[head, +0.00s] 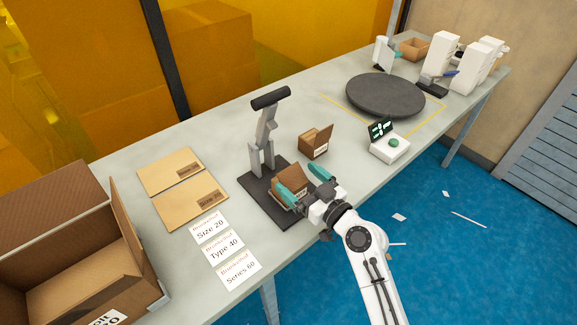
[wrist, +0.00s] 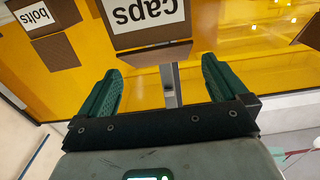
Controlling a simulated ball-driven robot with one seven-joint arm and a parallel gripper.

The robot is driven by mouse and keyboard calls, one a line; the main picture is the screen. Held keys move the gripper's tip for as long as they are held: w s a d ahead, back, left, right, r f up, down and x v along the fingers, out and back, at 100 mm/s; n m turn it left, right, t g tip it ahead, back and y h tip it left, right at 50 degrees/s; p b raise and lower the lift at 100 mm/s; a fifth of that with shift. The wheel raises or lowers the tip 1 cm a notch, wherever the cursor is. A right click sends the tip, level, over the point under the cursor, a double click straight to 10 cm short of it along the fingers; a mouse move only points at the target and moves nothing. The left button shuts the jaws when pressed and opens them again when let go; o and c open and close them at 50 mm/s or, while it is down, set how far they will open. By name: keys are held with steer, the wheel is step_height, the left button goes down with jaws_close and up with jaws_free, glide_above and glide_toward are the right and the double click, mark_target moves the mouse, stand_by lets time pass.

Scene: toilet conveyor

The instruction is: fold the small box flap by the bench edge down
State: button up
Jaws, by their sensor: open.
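The gripper partly hides the box, so contact cannot be told. In the wrist view my gripper (wrist: 160,90) is open with nothing between the fingers. Beyond the fingers is a brown cardboard panel (wrist: 150,53) under an upside-down "Caps" label (wrist: 145,12).
The press (head: 264,135) stands behind the box. Another small open box (head: 314,143) is on the bench (head: 235,125) to its right.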

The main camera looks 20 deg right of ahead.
mark_target(288, 169)
steer(key=shift+p+x, duration=0.5)
steer(key=shift+x, duration=1.85)
steer(key=c, duration=1)
steer(key=g+p, duration=0.1)
steer(key=p, duration=0.2)
steer(key=shift+w+r, duration=0.1)
steer(key=shift+r, duration=0.05)
steer(key=p, duration=0.1)
steer(key=g+p, duration=0.1)
steer(key=p, duration=0.1)
steer(key=shift+w+a+f+h, duration=0.1)
steer(key=shift+w+f+h, duration=0.05)
steer(key=shift+f+h, duration=0.25)
steer(key=shift+f+g+p, duration=0.35)
steer(key=shift+g, duration=0.05)
